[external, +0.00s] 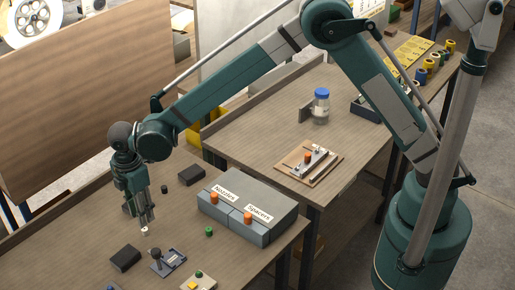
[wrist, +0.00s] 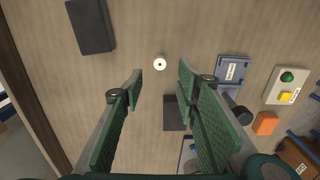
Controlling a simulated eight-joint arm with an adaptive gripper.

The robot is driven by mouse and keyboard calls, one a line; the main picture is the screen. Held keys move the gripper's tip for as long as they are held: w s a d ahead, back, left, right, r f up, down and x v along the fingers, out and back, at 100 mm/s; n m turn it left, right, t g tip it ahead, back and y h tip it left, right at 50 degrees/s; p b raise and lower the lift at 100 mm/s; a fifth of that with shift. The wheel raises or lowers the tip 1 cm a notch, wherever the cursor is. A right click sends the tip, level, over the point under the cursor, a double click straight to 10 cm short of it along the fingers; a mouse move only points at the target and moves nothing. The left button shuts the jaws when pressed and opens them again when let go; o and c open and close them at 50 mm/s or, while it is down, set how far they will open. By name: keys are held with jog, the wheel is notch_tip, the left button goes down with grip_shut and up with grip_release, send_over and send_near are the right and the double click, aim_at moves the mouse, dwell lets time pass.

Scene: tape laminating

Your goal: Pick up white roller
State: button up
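The white roller (external: 145,231) is a small white piece on the near wooden bench, just below my gripper's fingertips in the external view. In the wrist view, the white roller (wrist: 160,64) looks like a white ring with a dark centre, lying between the lines of the two fingers, slightly beyond their tips. My gripper (external: 146,217) points down above it. In the wrist view, my gripper (wrist: 161,73) has its two green fingers spread apart with nothing between them. The fingers appear apart from the roller.
A dark block (external: 125,258) and a small fixture with a black knob (external: 167,262) lie close by. A panel with green and yellow buttons (external: 198,283) is at the front. Grey labelled boxes (external: 278,211) stand to the right. Bench around the roller is clear.

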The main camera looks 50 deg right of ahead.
aim_at(145, 231)
jog(key=shift+f, duration=1.1)
jog(key=shift+d+f, duration=0.2)
jog(key=shift+f, duration=2.4)
jog(key=shift+c, duration=0.3)
jog(key=c, duration=0.7)
